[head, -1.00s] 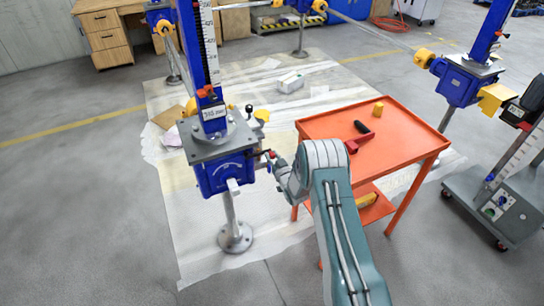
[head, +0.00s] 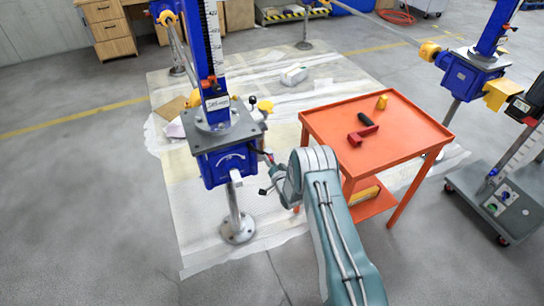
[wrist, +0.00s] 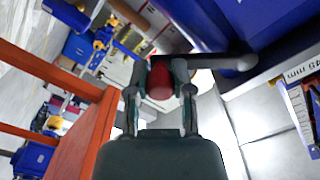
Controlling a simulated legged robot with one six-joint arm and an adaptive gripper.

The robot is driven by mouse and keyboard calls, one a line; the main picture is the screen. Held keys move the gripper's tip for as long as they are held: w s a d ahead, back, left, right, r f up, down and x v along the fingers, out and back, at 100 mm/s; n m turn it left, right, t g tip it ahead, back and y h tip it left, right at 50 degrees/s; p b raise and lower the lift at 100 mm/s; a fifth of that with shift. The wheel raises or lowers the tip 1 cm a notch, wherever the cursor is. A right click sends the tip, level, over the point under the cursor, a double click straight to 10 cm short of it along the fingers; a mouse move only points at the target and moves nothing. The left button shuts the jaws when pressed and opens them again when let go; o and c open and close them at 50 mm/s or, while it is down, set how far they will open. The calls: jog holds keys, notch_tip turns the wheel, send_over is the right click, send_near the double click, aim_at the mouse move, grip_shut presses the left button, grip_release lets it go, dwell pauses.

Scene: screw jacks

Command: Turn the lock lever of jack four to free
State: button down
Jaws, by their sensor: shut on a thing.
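The near blue screw jack (head: 212,168) stands upright on a post at centre left in the head view; I cannot read a jack number on it. Its lock lever is a grey rod (wrist: 215,62) with a red grip (wrist: 160,78), coming out beside the blue housing (wrist: 238,25) in the wrist view. My gripper (wrist: 160,84) is shut on the red grip, with one finger on each side of it. In the head view my gripper (head: 269,162) is at the right side of the jack housing, small and partly hidden by my wrist.
Another blue jack (head: 466,78) stands farther right. The floor at left is clear.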

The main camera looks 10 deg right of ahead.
jog(key=shift+s+a+f+m, duration=0.4)
jog(key=shift+a+m, duration=0.55)
jog(key=shift+m, duration=0.6)
jog(key=shift+s+a+f+m, duration=0.15)
jog(key=shift+a+f+m, duration=0.35)
jog(key=shift+a+m, duration=0.75)
jog(key=shift+s+a+f+m, duration=0.4)
jog(key=shift+a+m, duration=0.3)
jog(key=shift+m, duration=1.1)
jog(key=shift+a+f, duration=0.1)
jog(key=c, duration=0.5)
grip_release()
jog(key=shift+w, duration=0.1)
jog(key=v, duration=1.2)
